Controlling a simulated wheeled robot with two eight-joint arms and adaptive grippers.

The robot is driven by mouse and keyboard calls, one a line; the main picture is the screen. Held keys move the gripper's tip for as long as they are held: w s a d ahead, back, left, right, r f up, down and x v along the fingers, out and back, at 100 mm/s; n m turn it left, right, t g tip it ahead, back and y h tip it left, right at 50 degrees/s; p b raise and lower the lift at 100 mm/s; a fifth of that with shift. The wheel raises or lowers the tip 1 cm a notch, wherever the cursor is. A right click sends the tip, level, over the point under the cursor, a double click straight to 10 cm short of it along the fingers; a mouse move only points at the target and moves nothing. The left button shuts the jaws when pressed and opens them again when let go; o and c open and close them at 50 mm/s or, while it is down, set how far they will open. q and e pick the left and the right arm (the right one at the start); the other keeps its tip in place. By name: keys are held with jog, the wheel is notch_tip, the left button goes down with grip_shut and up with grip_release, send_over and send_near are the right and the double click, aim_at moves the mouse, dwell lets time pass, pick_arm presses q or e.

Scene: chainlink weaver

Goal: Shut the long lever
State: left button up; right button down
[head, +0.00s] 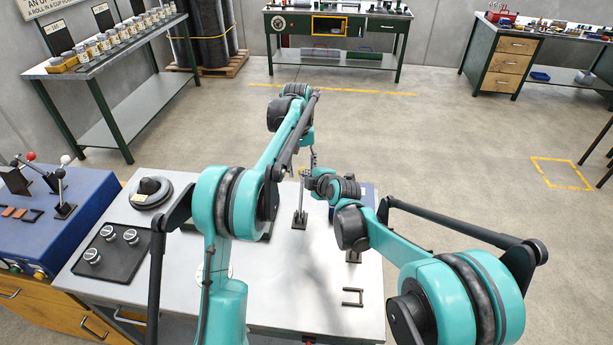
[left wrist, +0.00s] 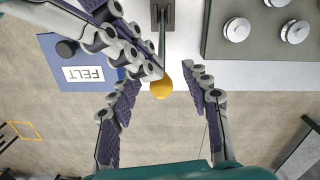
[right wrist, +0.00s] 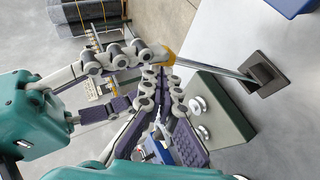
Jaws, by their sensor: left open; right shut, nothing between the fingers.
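The long lever, a thin metal rod on a dark base (head: 300,222), stands on the metal bench. Its yellow knob (left wrist: 161,88) is between the spread fingers of my left gripper (left wrist: 163,76), which is open around it. The knob (right wrist: 168,57) also shows in the right wrist view, with the rod running to its dark base (right wrist: 262,75). My right gripper (right wrist: 158,78) is shut and empty, its tips close beside the knob; I cannot tell whether they touch it. In the head view my arms partly hide the grippers and knob.
A grey-green box with silver knobs (right wrist: 220,105) stands near the lever. A blue box labelled FELT (left wrist: 88,62) is on the other side. A dark plate with silver knobs (head: 110,250) and a blue lever box (head: 62,215) are at the left.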

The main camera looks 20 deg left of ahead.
pick_arm(q)
notch_tip(320, 180, up, 6)
jog(key=s+d+r+n+t+y, duration=0.1)
jog(key=s+r+n, duration=0.1)
jog(key=s, duration=0.7)
jog(key=s+d+r+n, duration=0.1)
jog(key=s+d+n, duration=0.1)
jog(key=s, duration=0.7)
jog(key=s+d+f+m+t, duration=0.3)
jog(key=s+d+f+m, duration=0.1)
jog(key=s, duration=0.3)
jog(key=s+d+f+m+t, duration=0.3)
jog(key=s+d+f+m, duration=0.1)
jog(key=s, duration=0.3)
jog(key=shift+s+d+m+h, duration=0.2)
jog(key=shift+d+m+h, duration=0.1)
jog(key=shift+d+m, duration=0.25)
pick_arm(e)
jog(key=shift+w+a+f, duration=0.1)
jog(key=shift+w+f, duration=0.05)
jog(key=shift+w, duration=0.2)
